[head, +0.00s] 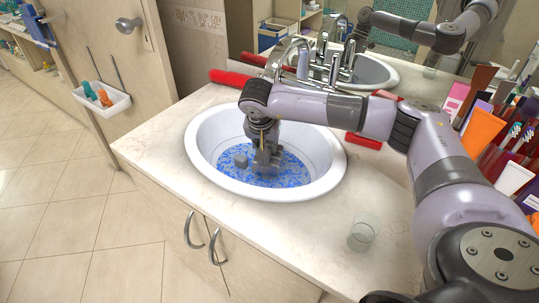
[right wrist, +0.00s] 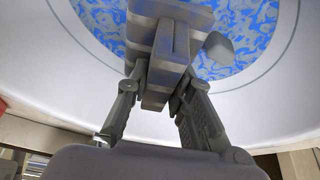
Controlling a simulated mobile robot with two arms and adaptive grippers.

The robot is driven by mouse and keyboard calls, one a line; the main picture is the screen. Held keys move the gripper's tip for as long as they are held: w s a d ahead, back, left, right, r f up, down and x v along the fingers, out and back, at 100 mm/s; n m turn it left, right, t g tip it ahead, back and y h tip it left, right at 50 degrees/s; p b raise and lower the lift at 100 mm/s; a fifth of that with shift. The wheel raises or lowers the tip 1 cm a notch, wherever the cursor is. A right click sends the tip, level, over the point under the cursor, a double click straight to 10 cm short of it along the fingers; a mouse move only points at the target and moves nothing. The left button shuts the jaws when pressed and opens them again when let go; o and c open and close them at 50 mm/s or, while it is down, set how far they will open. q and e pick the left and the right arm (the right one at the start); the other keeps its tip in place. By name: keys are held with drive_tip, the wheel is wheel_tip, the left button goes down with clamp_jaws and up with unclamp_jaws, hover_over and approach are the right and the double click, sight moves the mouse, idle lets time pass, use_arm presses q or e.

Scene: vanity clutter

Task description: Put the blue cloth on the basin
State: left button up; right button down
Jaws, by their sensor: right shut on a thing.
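The white oval basin (head: 199,163) is set into the counter. My right gripper (head: 267,160) reaches down into the basin over this patch, fingers pointing down. A small grey round piece (head: 240,161) lies beside the fingertips on the patch. My left gripper is not in view.
A chrome faucet (head: 300,58) stands behind the basin. Red items (head: 230,77) lie behind it. A clear glass (head: 361,236) stands on the front right counter. Tubes and boxes (head: 484,129) crowd the right side. The front left counter is clear.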

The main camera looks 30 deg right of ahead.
wheel_tip(320, 180, down, 6)
drive_tip(key=shift+r, duration=0.2)
drive_tip(key=shift+w+d+p, duration=0.3)
drive_tip(key=shift+w+p, duration=0.05)
drive_tip(key=shift+p, duration=0.05)
drive_tip(key=shift+w+d+p, duration=0.6)
drive_tip(key=shift+w+d, duration=0.5)
drive_tip(key=shift+d, duration=0.05)
drive_tip(key=shift+f, duration=0.7)
drive_tip(key=shift+f, duration=0.1)
drive_tip(key=c, duration=1.9)
unclamp_jaws()
drive_tip(key=shift+f, duration=0.1)
drive_tip(key=o, duration=0.5)
